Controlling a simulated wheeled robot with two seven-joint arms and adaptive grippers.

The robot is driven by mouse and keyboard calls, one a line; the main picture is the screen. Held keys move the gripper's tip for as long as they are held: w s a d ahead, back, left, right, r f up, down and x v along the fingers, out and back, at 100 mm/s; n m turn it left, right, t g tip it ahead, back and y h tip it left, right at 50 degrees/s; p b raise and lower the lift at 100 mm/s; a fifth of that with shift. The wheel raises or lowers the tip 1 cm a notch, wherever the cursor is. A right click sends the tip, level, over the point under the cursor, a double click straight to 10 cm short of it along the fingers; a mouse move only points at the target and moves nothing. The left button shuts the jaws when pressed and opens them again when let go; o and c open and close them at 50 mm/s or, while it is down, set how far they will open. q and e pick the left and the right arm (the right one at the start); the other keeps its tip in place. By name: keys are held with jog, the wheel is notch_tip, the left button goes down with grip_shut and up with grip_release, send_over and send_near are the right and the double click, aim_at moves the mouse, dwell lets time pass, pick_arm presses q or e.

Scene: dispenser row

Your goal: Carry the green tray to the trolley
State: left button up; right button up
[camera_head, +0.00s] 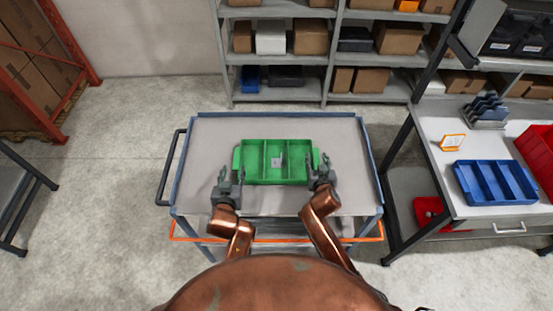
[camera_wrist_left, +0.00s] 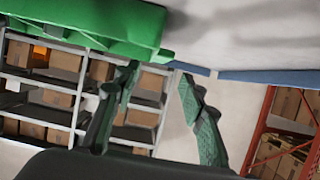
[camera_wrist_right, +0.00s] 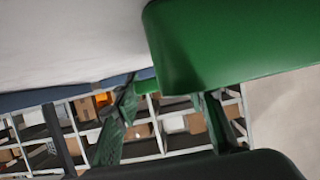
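The green tray (camera_head: 265,182) rests on the grey top of the trolley (camera_head: 210,135), with three compartments and a handle at each short end. A small pale grey thing (camera_head: 277,162) shows in its middle compartment. My left gripper (camera_head: 232,177) is open and empty by the tray's left end. In the left wrist view its fingers (camera_wrist_left: 160,85) are spread, with the tray (camera_wrist_left: 95,25) above and beside them. My right gripper (camera_head: 319,165) is open by the right end. In the right wrist view its fingers (camera_wrist_right: 165,95) are apart, with the tray (camera_wrist_right: 225,50) close by; contact is unclear.
A side table (camera_head: 435,150) at the right holds a blue divided tray (camera_head: 497,183), a red bin and an orange-framed sign (camera_head: 452,142). Shelves (camera_head: 280,70) with boxes stand behind the trolley. The trolley top is clear around the green tray.

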pick_arm(q)
jog(key=shift+v, duration=1.25)
pick_arm(e)
jog(key=v, duration=1.2)
